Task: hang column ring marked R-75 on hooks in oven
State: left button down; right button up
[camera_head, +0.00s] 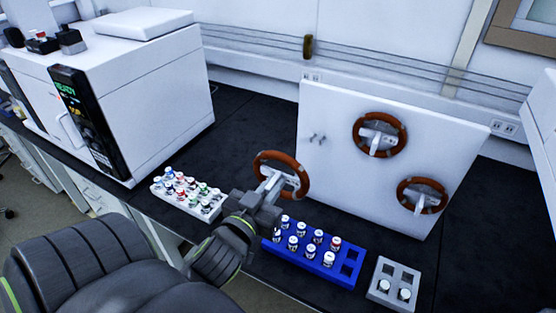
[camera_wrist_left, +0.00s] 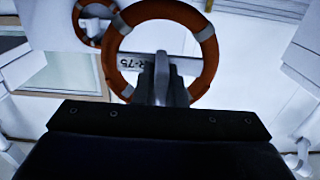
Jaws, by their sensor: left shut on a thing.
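My left gripper (camera_head: 272,184) is shut on an orange-brown column ring (camera_head: 304,174) with grey bands, holding it above the bench by its central plate. In the left wrist view the ring (camera_wrist_left: 209,65) fills the space around my left gripper (camera_wrist_left: 162,82). Its white label (camera_wrist_left: 133,64) appears upside down and reads R-75, partly covered by the fingers. The white oven instrument (camera_head: 165,95) stands at the back left, with a black control panel (camera_head: 85,115) and green display text. Its inside and hooks are hidden. My right gripper is out of view.
A white board (camera_head: 330,105) carries an upper ring (camera_head: 405,132), a lower ring (camera_head: 443,190) and bare pegs (camera_head: 317,138). A white vial rack (camera_head: 160,187), a blue rack (camera_head: 340,277) and a grey rack (camera_head: 384,270) line the front. Dark bench between oven and board is clear.

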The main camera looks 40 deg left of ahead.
pick_arm(q)
jog(key=p+v, duration=0.7)
jog(key=v, duration=0.6)
jog(key=shift+s+d, duration=0.15)
jog(key=shift+s, duration=0.05)
jog(key=shift+w, duration=0.15)
dwell(1.0)
